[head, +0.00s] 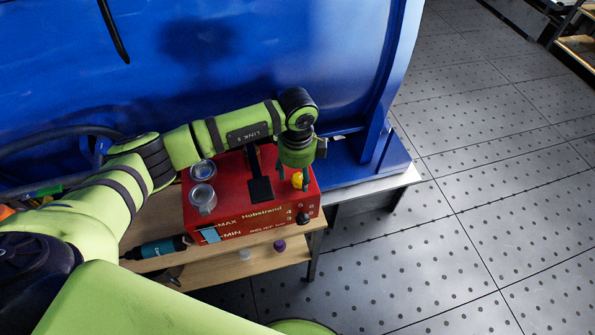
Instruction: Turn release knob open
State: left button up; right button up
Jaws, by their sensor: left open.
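A red pump box (262,215) stands on a wooden bench, with white lettering and a level window on its front. A black knob (303,218), which looks like the release knob, sits at the right end of its front face. My left arm reaches over the box from the left. My left gripper (300,181) points down over the right end of the box, above and behind the black knob, apart from it in the picture. It is open, though its fingers show small and partly hidden. A yellow part (297,180) shows beside the fingers. My right gripper is out of view.
Two round gauges (203,197) and a black lever (260,188) stand on the box top. A teal tool (160,248) lies left of the box. A purple item (280,245) sits on the lower shelf. A large blue housing (300,50) rises behind. The right floor is clear.

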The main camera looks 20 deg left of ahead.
aim_at(297, 176)
pick_arm(q)
jog(key=shift+d+r, duration=0.1)
jog(key=shift+r, duration=0.45)
notch_tip(297, 176, up, 11)
